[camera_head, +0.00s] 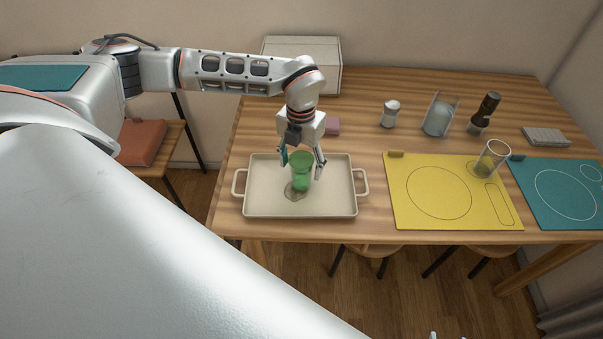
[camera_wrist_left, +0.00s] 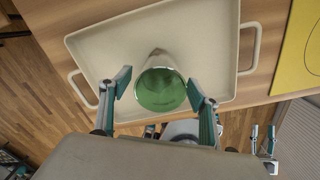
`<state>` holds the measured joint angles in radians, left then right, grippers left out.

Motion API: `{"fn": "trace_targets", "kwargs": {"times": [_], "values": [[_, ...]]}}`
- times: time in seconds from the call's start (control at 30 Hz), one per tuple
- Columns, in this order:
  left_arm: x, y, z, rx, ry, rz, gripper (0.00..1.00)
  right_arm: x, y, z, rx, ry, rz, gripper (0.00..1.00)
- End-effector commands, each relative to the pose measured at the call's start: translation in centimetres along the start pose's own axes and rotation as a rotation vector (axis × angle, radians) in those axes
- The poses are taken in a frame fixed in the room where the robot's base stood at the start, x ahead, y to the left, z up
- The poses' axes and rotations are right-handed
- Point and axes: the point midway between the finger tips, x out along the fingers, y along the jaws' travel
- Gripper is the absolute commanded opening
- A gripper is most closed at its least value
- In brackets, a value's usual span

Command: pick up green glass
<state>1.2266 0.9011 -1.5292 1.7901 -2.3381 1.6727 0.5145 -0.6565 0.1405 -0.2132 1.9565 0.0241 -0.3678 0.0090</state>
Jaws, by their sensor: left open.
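The green glass (camera_head: 301,172) stands upright in the cream tray (camera_head: 262,205) on the wooden table. My left gripper (camera_head: 302,168) is over the tray from above, its fingers open on either side of the glass. In the left wrist view the green glass (camera_wrist_left: 160,88) shows between the two open fingertips (camera_wrist_left: 162,88), with a visible gap at each side. The tray also shows there (camera_wrist_left: 110,50).
A clear glass (camera_head: 492,158) stands on the yellow mat (camera_head: 438,222), with a teal mat (camera_head: 560,200) further right. A pale box (camera_head: 302,62) is at the back.

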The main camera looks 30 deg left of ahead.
Motion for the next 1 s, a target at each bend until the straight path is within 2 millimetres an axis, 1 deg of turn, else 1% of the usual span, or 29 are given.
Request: {"fn": "trace_targets", "kwargs": {"times": [0.03,0.1,0.2,0.43,0.47,0.5,0.57,0.6,0.63,0.67,1.0], "values": [[0.8,-0.1,-0.1,0.001,0.002,0.0,0.62,0.0,0.0,-0.2,0.0,0.002,0.0,0.4],[1.6,0.0,0.0,0.001,0.0,0.0,0.62,0.0,0.1,-0.4,-0.001,0.004,0.001,0.4],[2.3,0.0,0.0,0.001,-0.001,-0.001,0.62,0.1,0.2,-0.7,-0.001,0.01,0.003,0.4],[2.4,0.0,0.0,0.001,-0.002,-0.001,0.62,0.1,0.3,-1.1,-0.001,0.018,0.004,0.4],[2.4,0.0,0.0,0.001,-0.002,-0.001,0.59,0.1,0.3,-1.2,-0.001,0.018,0.004,0.4],[2.4,0.0,0.1,0.001,-0.002,-0.001,0.49,0.1,0.3,-1.2,-0.001,0.019,0.004,0.4],[2.4,0.0,0.0,0.001,-0.002,-0.001,0.33,0.1,0.3,-1.2,0.0,0.019,0.005,0.4],[2.4,0.0,0.0,0.001,-0.002,-0.001,0.23,0.1,0.3,-1.2,0.0,0.019,0.005,0.4],[2.4,-0.1,0.1,0.001,-0.002,-0.001,0.15,0.1,0.3,-1.2,0.0,0.019,0.005,0.4],[2.4,0.0,0.1,0.001,-0.002,-0.001,0.13,0.1,0.3,-1.2,0.0,0.019,0.005,0.4],[2.2,-0.1,0.1,0.001,-0.003,-0.002,0.13,0.1,0.3,-1.0,0.0,0.015,0.004,0.4]]}}
